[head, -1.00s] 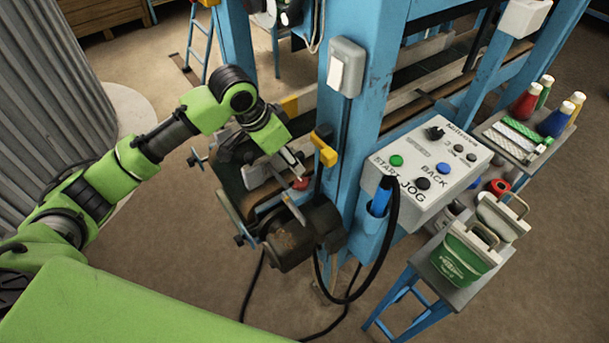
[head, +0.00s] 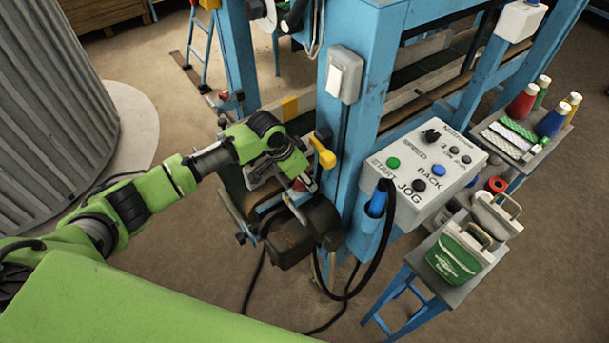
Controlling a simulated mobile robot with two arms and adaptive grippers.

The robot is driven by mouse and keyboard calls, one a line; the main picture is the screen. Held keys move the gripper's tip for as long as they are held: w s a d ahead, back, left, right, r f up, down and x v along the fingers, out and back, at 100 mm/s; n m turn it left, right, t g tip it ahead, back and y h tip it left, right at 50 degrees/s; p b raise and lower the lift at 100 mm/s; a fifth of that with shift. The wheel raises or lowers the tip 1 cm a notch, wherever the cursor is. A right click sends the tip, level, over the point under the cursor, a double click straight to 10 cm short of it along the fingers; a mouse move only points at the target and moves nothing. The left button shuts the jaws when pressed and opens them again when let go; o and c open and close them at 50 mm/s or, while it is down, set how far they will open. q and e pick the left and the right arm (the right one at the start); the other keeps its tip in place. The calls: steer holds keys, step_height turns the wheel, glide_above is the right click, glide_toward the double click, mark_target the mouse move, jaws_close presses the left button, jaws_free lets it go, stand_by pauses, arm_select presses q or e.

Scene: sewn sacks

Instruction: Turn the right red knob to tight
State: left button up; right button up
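A small patch of red, which looks like a red knob (head: 299,186), shows at the blue machine post, above the dark motor-like unit (head: 300,232). My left gripper (head: 306,184) is right at this red part and covers much of it. I cannot tell whether the fingers touch it or are closed around it. Another small red part (head: 223,95) shows further back at the left blue post. No tight marking is readable. My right gripper is not in view.
A yellow lever (head: 323,152) sticks out from the post close to my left gripper. The control box (head: 425,172) with buttons and a black cable stand to the right. A grey corrugated drum (head: 55,120) stands at left.

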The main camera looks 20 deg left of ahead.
arm_select(q)
steer(key=shift+f, duration=0.15)
steer(key=c, duration=1.1)
